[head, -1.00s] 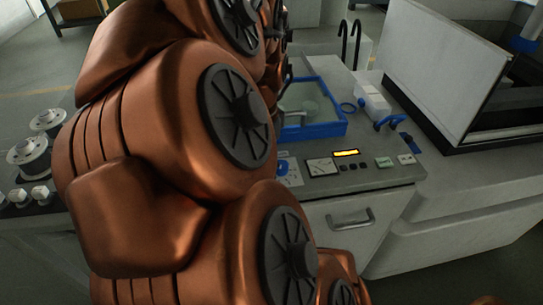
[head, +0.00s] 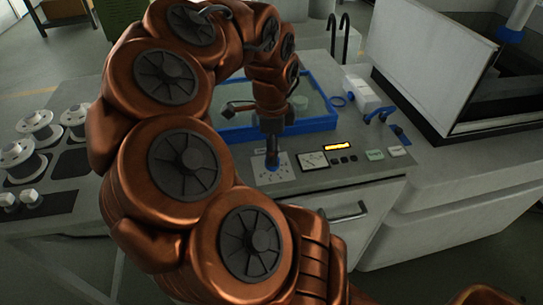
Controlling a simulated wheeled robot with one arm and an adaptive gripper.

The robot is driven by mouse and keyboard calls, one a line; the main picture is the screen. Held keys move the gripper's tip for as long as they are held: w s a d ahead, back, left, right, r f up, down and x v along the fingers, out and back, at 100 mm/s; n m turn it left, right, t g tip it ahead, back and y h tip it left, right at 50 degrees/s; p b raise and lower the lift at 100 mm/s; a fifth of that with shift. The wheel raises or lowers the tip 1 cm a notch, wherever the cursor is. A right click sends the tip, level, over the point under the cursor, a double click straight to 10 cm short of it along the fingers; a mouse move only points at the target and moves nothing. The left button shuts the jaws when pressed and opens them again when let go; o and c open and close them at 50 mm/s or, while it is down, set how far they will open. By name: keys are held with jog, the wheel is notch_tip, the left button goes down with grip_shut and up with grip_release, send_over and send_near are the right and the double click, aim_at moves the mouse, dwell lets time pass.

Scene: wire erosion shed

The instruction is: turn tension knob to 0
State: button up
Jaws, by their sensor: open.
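The tension knob (head: 271,167) is a small blue knob on a pale dial plate (head: 285,174), on the sloped front panel of the bench. My gripper (head: 271,151) points down right at the knob, and its dark fingers cover the knob's upper part. The gripper is open. I cannot tell whether its fingers touch the knob or stand around it. The dial marks and the knob's pointer are too small to read.
Right of the dial are a meter (head: 313,160), a lit yellow display (head: 337,146) and small buttons. A blue-rimmed tank (head: 322,124) lies behind. Wire spools (head: 20,160) stand at left. A large open-fronted cabinet (head: 420,65) stands at right.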

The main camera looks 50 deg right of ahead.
jog(key=shift+f, duration=1.75)
jog(key=c, duration=1.1)
